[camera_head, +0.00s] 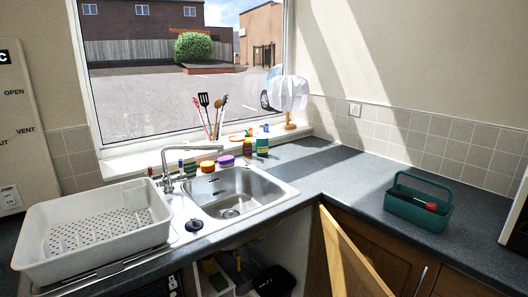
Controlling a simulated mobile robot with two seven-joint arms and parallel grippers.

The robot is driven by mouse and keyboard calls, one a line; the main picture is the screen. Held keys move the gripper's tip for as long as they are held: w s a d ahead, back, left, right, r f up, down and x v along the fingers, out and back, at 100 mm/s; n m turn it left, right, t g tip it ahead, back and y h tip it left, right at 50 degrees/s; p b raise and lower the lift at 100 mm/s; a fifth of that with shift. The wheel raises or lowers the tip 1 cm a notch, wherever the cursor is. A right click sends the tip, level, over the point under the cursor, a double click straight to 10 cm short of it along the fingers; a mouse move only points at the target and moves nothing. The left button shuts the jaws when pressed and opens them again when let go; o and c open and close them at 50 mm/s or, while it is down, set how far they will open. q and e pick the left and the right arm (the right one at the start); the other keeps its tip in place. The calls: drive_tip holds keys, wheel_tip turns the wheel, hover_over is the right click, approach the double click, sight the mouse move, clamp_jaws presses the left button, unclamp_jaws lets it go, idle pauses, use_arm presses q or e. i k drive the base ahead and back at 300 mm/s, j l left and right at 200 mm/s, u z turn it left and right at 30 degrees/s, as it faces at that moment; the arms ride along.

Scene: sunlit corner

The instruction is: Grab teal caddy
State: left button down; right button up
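The teal caddy (419,203) stands upright on the dark countertop at the right, with its handle arched over the top. A red item (431,206) shows in or at its front side; I cannot tell exactly what it is. Neither of my grippers shows in the head view, so nothing of mine is seen touching the caddy.
A white lamp (289,94) stands in the corner behind. A steel sink (235,193) and a large pale dish rack (94,229) are left. A cupboard door (346,258) hangs open below the counter. A dark appliance (515,222) is at the right edge. Counter around the caddy is clear.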

sight(414, 211)
drive_tip(key=l+u, duration=0.1)
drive_tip(key=l, duration=0.35)
drive_tip(key=k+l+u, duration=0.1)
drive_tip(key=l, duration=0.3)
drive_tip(key=k+l+u, duration=0.1)
drive_tip(key=l, duration=0.3)
drive_tip(key=l+u, duration=0.1)
drive_tip(key=l, duration=0.35)
drive_tip(key=k+l+u, duration=0.1)
drive_tip(key=l, duration=0.3)
drive_tip(key=k+l, duration=0.2)
drive_tip(key=l, duration=0.2)
drive_tip(key=k+l+u, duration=0.15)
drive_tip(key=l, duration=0.25)
drive_tip(key=k+l+u, duration=0.1)
drive_tip(key=l, duration=0.3)
drive_tip(key=i+j+z, duration=0.15)
drive_tip(key=z, duration=1.2)
